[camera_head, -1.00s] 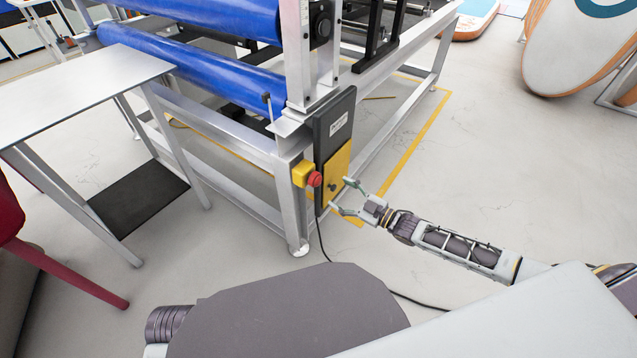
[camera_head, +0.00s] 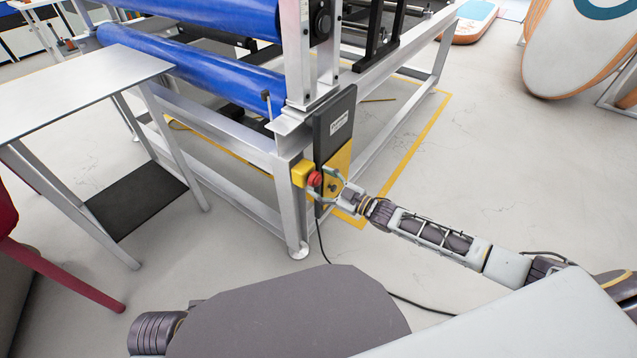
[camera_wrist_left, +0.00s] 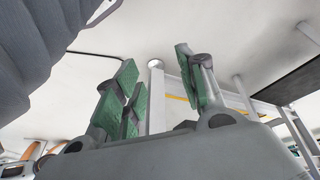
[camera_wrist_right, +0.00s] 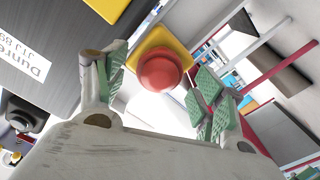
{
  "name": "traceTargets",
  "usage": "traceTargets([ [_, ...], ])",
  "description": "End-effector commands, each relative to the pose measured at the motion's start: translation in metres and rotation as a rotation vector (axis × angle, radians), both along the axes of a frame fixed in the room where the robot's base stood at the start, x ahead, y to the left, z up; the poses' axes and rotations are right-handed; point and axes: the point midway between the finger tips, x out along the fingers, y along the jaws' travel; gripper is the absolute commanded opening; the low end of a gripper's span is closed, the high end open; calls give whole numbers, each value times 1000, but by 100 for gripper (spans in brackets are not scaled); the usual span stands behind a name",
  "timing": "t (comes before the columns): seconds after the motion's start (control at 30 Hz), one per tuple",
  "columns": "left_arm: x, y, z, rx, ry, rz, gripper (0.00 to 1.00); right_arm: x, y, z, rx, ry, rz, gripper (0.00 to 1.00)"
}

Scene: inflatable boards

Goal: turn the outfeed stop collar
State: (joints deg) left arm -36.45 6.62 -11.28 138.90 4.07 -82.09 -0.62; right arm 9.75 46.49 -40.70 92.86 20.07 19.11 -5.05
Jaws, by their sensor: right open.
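The stop collar looks to be the round red knob (camera_head: 315,179) on a small yellow box (camera_head: 300,173) at the corner post of the machine frame. My right gripper (camera_head: 325,187) is open, with its fingertips close beside the knob. In the right wrist view the red knob (camera_wrist_right: 158,70) shows between the spread green-padded fingers (camera_wrist_right: 160,85), beyond the tips; I cannot tell whether they touch it. My left gripper (camera_wrist_left: 160,85) is open and empty in the left wrist view, and is out of the head view.
A dark control box (camera_head: 333,128) with a yellow panel is on the post right beside the knob. A grey side table (camera_head: 85,75) stands at left. A black cable (camera_head: 322,240) runs down to the floor. The floor at right (camera_head: 500,170) is clear.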

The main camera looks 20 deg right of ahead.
Motion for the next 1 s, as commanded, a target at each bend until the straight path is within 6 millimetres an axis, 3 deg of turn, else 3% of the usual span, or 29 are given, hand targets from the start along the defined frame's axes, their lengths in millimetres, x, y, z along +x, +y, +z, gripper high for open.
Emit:
traceTargets([
  [0.33, 0, -3, -18, -15, -2, 0, 40, 13, 10, 0, -1, 1, 0, 69],
  [0.67, 1, -3, -16, -14, -8, 1, 40, 13, 10, 0, 0, 0, 0, 68],
  [1.0, 3, -3, -14, -14, -13, 2, 40, 13, 10, 0, 0, 0, 0, 24],
])
